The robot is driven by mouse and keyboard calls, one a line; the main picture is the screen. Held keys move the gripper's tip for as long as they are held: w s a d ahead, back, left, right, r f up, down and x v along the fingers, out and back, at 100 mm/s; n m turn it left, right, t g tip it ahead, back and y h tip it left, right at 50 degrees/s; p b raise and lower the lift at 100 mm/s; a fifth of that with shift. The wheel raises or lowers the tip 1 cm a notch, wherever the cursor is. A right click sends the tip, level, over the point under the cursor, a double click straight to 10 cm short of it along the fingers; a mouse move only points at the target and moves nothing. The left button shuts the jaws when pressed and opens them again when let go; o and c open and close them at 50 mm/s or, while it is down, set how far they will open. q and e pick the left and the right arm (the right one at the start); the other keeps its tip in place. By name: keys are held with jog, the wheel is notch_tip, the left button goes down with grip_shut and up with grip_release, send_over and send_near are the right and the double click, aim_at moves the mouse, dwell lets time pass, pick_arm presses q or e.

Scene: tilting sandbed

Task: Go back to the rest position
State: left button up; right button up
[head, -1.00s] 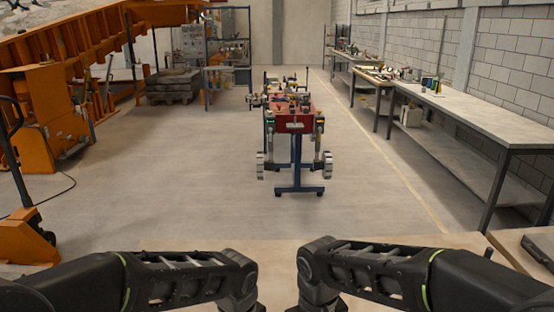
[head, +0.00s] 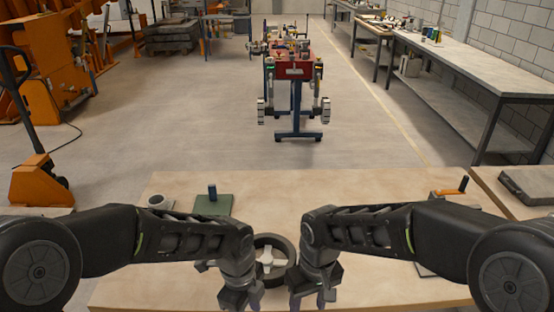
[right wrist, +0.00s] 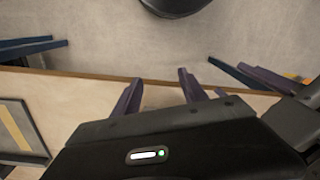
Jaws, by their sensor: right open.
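My left gripper (head: 240,298) hangs over the near part of the wooden table, left of the dark ring with a pale cross-shaped centre (head: 268,258). Its fingers are small and cut by the lower edge, so I cannot tell if it is open. My right gripper (head: 312,296) hangs over the table just right of the ring. In the right wrist view its purple fingers (right wrist: 160,92) stand apart with nothing seen between them. The ring is partly hidden by my arms.
The wooden table (head: 360,180) fills the near area. A side table (head: 500,195) holds a grey slab (head: 528,185). A red trolley (head: 294,70) stands beyond on open floor.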

pick_arm(q)
jog(key=s+f+n+h, duration=0.1)
jog(key=s+f+n, duration=0.7)
jog(key=f+n, duration=0.3)
jog(key=s+a+f+n+t+h, duration=0.1)
jog(key=s+f+n+h, duration=0.1)
jog(key=s+f+n, duration=0.6)
notch_tip(320, 180, down, 4)
jog(key=n, duration=0.5)
jog(key=shift+s+f+n, duration=0.25)
jog(key=shift+n, duration=0.15)
pick_arm(e)
jog(key=s+f+m+y, duration=0.1)
jog(key=s+f+m, duration=0.2)
jog(key=s+f, duration=0.5)
jog(key=s+f+m+y, duration=0.2)
jog(key=s+f, duration=0.7)
jog(key=f, duration=0.9)
jog(key=shift+d+m+t+y, duration=0.3)
jog(key=shift+m+t, duration=0.1)
jog(key=shift+m, duration=0.2)
jog(key=shift+s, duration=0.1)
